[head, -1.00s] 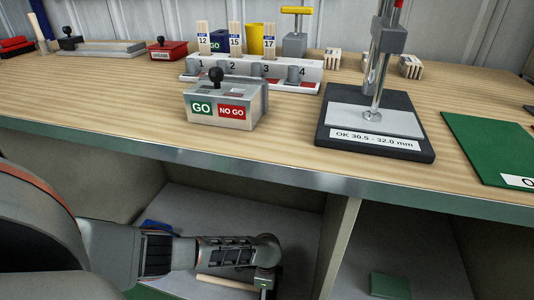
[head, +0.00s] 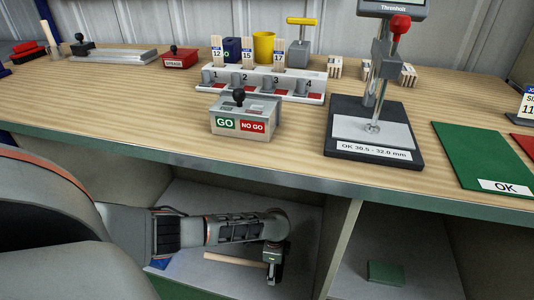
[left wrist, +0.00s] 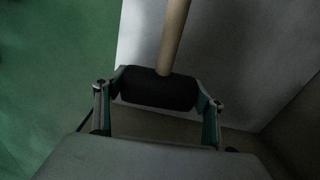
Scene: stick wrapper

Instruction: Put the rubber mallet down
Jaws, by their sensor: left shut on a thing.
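The rubber mallet has a black head (left wrist: 158,87) and a pale wooden handle (left wrist: 173,35). In the left wrist view the head lies crosswise between the two fingers of my left gripper (left wrist: 158,100), which is shut on it. In the head view my left gripper (head: 273,262) is inside the left bay under the bench, and the handle (head: 235,260) points left from it. The mallet head is mostly hidden there. Whether the mallet touches the bay's grey shelf (head: 300,225) I cannot tell. My right gripper is not in view.
The wooden bench top (head: 160,90) hangs over the bay. A divider panel (head: 342,240) stands right of my gripper. A green block (head: 385,272) lies in the right bay. On the bench are a GO/NO GO box (head: 240,118), a gauge stand (head: 375,125) and a green OK mat (head: 485,158).

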